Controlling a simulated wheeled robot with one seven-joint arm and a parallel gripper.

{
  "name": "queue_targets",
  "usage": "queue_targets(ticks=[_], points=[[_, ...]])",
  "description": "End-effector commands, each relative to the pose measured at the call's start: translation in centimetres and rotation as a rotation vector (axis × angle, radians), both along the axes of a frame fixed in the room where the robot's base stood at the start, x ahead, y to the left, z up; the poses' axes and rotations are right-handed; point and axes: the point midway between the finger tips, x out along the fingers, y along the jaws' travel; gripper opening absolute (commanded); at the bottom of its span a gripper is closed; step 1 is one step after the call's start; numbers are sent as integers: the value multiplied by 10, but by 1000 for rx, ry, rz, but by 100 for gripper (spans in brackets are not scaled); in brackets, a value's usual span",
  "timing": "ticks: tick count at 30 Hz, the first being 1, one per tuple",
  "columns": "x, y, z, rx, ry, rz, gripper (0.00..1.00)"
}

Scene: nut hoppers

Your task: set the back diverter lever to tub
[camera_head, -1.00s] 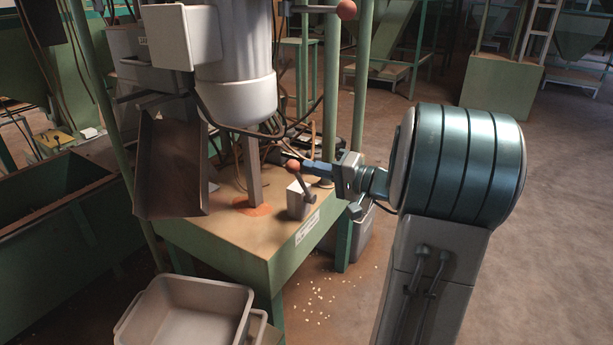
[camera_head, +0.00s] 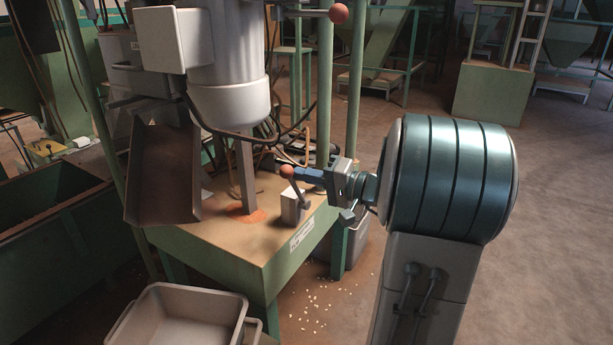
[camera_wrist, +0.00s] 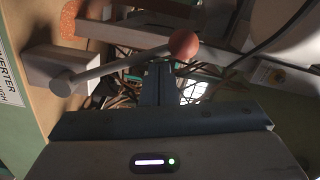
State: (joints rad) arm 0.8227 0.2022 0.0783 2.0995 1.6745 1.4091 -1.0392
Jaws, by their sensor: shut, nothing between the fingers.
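A diverter lever with a red ball knob (camera_head: 287,171) stands on a small grey box (camera_head: 292,208) near the front right corner of the green-framed table. Its rod tilts up and left from the box's right side. In the wrist view the knob (camera_wrist: 184,45) is at upper centre, with the grey rod (camera_wrist: 115,66) running left to the box. My gripper (camera_head: 298,173) is shut and empty, its tip just right of the knob in the head view. The shut fingers (camera_wrist: 158,80) point toward the knob; I cannot tell whether they touch it. Which lever is the back one is unclear.
A white label (camera_wrist: 8,75) ending in "VERTER" is on the table edge. Another red knob (camera_head: 338,13) is at the top. Green posts (camera_head: 352,120) and cables stand close behind my gripper. A metal chute (camera_head: 163,172) and grey tub (camera_head: 180,315) are left.

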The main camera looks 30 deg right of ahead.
Motion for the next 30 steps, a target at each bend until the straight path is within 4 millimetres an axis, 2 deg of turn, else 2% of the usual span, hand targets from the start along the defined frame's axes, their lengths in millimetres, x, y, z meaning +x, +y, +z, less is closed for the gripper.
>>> queue_targets(ticks=[5,9,15,21,30], points=[[8,-28,19,-1,-3,-6,0],[-19,-50,21,2,-1,-12,0],[-51,-71,21,1,-2,-4,0],[-68,-83,21,-1,-4,-3,0],[-72,-86,20,-1,-4,-2,0]])
